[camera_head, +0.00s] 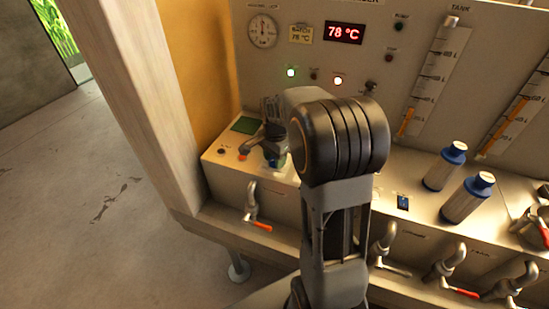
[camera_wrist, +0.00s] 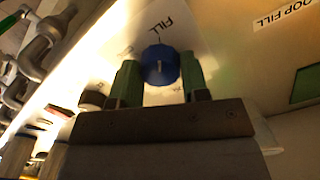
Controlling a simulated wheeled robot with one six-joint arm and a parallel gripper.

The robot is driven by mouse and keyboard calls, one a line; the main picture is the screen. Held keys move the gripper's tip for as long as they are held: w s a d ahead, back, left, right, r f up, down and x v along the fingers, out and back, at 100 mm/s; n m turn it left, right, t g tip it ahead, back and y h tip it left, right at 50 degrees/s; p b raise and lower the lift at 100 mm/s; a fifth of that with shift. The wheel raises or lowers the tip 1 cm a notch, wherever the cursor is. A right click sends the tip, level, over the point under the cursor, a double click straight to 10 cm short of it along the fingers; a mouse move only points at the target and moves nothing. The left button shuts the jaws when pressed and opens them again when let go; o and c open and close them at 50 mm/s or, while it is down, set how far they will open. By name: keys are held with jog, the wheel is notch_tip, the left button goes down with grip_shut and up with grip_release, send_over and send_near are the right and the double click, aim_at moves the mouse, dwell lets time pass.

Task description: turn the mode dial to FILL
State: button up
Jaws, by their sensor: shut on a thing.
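The mode dial (camera_wrist: 160,64) is a round blue knob with a short pale mark on its face, seen in the wrist view. The green fingers of my gripper (camera_wrist: 158,78) stand on either side of it and are shut on it. A printed FILL label (camera_wrist: 162,25) lies just past the dial, and the pale mark runs roughly along the line towards it. In the head view my gripper (camera_head: 272,152) is low over the left end of the panel's ledge, and my arm hides part of it and the panel there.
The upright panel carries a round gauge (camera_head: 263,31) and a red 78 °C display (camera_head: 343,32). Two blue-capped bottles (camera_head: 445,166) (camera_head: 468,198) stand on the ledge to the right. Open floor lies left.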

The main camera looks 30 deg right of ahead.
dwell(0.3)
jog(key=o, duration=0.9)
notch_tip(320, 180, up, 14)
jog(key=shift+f, duration=0.1)
dwell(0.5)
jog(key=s+a+f+n+t, duration=0.1)
jog(key=s+a+f+n, duration=0.1)
jog(key=s+n, duration=0.3)
jog(key=s+a+f+n+t, duration=0.1)
jog(key=s+a+f+n, duration=0.2)
jog(key=s, duration=0.3)
jog(key=s+a+f+n+t, duration=0.1)
jog(key=s+a+f+n, duration=0.1)
jog(key=s+a+n, duration=0.2)
jog(key=shift+s+a+f+n+t, duration=0.2)
jog(key=shift+s+n, duration=0.15)
jog(key=shift+n, duration=0.3)
jog(key=shift+s+a+f+n+t, duration=0.1)
jog(key=shift+s+f+n, duration=0.15)
jog(key=shift+n, duration=0.4)
